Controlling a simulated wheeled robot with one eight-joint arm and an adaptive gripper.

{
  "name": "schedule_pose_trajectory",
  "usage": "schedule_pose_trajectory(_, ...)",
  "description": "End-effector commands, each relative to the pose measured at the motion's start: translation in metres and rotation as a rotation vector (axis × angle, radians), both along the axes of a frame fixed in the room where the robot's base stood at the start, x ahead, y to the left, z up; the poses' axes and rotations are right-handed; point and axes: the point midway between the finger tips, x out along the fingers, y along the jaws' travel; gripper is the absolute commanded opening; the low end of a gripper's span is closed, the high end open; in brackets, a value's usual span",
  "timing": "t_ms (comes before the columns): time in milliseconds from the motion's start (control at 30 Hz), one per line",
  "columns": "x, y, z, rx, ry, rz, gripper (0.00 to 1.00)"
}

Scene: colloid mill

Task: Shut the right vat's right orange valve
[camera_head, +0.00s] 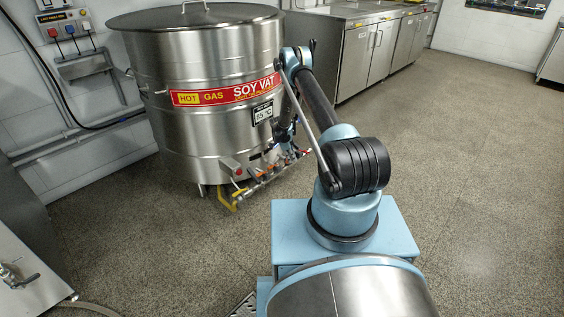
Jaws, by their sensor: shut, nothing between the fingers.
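One steel vat (205,120) with a red and yellow "SOY VAT" band stands left of centre. A low pipe runs along its front, with small orange valve handles on it. A left orange valve (262,173) shows clearly. A right orange valve (292,156) is small and partly hidden by my arm. My arm reaches over to the vat's right front side. My gripper (287,148) is shut and empty, close to the right orange valve; I cannot tell whether it touches it.
Steel cabinets (365,50) stand behind on the right. A steel unit (25,265) with a tap is at the lower left. The speckled floor (470,160) on the right is clear.

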Motion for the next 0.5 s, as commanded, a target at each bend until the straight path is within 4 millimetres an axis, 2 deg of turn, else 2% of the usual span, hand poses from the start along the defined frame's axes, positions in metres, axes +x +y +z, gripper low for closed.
schedule_pose_trajectory(133, 0.0, -0.002, 0.0, 0.001, 0.001, -0.01, 0.0)
schedule_pose_trajectory(500, 0.002, 0.013, -0.001, 0.0, 0.001, -0.012, 0.0)
